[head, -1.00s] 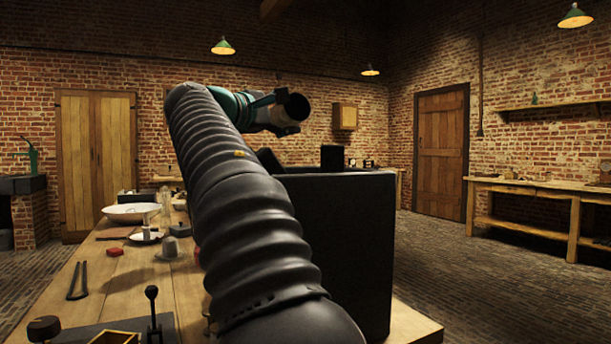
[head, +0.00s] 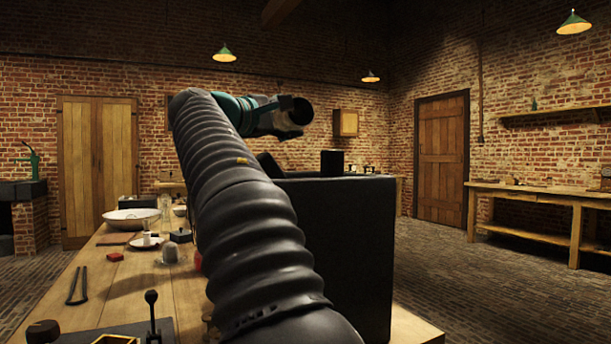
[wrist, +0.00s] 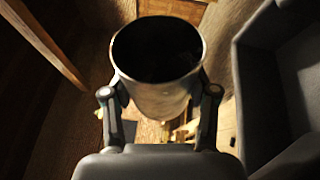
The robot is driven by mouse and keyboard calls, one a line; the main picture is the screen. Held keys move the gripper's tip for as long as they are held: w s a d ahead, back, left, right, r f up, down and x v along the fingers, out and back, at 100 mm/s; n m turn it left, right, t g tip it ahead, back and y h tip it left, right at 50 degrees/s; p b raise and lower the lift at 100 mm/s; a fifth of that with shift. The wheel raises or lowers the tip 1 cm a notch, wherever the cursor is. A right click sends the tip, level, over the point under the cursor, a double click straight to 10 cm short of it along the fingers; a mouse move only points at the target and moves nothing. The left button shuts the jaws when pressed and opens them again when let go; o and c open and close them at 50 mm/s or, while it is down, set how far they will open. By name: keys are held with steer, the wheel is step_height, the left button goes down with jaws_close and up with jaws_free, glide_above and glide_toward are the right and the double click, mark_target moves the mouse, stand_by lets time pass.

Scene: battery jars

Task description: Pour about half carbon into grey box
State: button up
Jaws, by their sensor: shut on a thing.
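My gripper (wrist: 160,92) is shut on a round metal cup (wrist: 165,97), one finger on each side of it. Its mouth faces the wrist camera; the inside is dark, and I cannot tell how much carbon it holds. A grey open box (wrist: 242,85) stands right of the cup in the wrist view, apart from it in the picture. In the head view a large dark box (head: 345,255) stands right of my arm; it may be the same box, in shadow. The far end of my arm is above and beyond it, and the gripper's details are unclear there.
The wooden table (head: 125,295) runs along the left. It bears a white basin (head: 130,217), a red block (head: 115,257), a grey cup (head: 170,253) and dark tongs (head: 77,285). My arm hides part of the table. A workbench (head: 545,192) stands along the right wall.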

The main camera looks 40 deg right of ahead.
steer(key=shift+s+r+m+h+b, duration=0.25)
steer(key=shift+m+h+b, duration=0.2)
steer(key=shift+m, duration=0.35)
stand_by(1.4)
steer(key=shift+s+f+m+h+b, duration=0.25)
steer(key=shift+f+m+b, duration=0.1)
steer(key=shift+m+b, duration=0.75)
stand_by(1.4)
steer(key=shift+s+r+m+g+b, duration=0.25)
steer(key=shift+r+m+g+b, duration=0.15)
steer(key=shift+m+b, duration=0.35)
stand_by(2.5)
